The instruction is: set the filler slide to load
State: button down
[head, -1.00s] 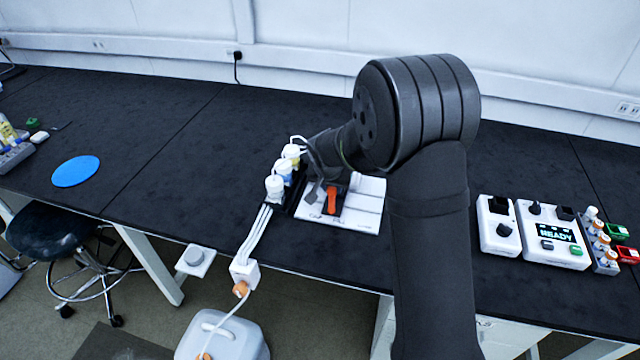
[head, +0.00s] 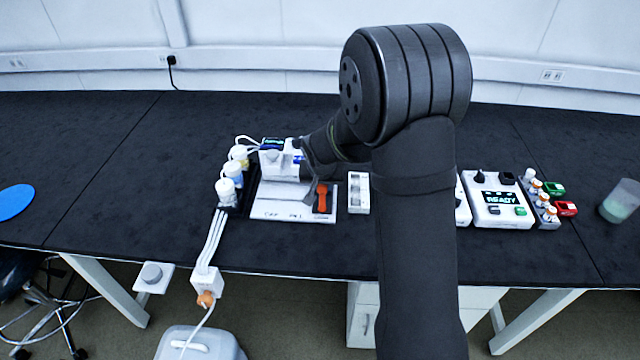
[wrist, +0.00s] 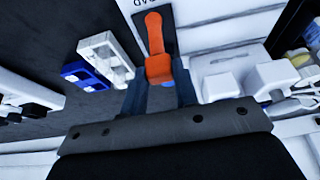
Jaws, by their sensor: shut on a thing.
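An orange slide handle (head: 322,199) sits on a dark strip at the right of a white filler plate (head: 282,208). In the wrist view, the orange handle (wrist: 156,38) runs away from me, and its thicker near end lies between my fingers. My gripper (wrist: 161,82) is shut on that near end. In the head view, my gripper (head: 313,188) comes down from the right at the handle's left and back side, and my wrist hides part of the plate's rear. The lettering on the plate is too small to read surely.
White-capped bottles (head: 233,174) with tubes stand left of the plate. A white unit (head: 280,165) stands behind it. A white block (head: 358,192) is close on the right, with a READY control box (head: 497,204) farther right. The bench's far left is mostly clear.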

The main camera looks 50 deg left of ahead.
jog(key=shift+w+d, duration=0.2)
jog(key=c, duration=1.1)
grip_release()
jog(key=shift+s+r, duration=0.2)
jog(key=shift+r, duration=0.4)
jog(key=v, duration=1.6)
jog(key=shift+r, duration=0.15)
jog(key=x, duration=1.7)
jog(key=shift+f, duration=0.3)
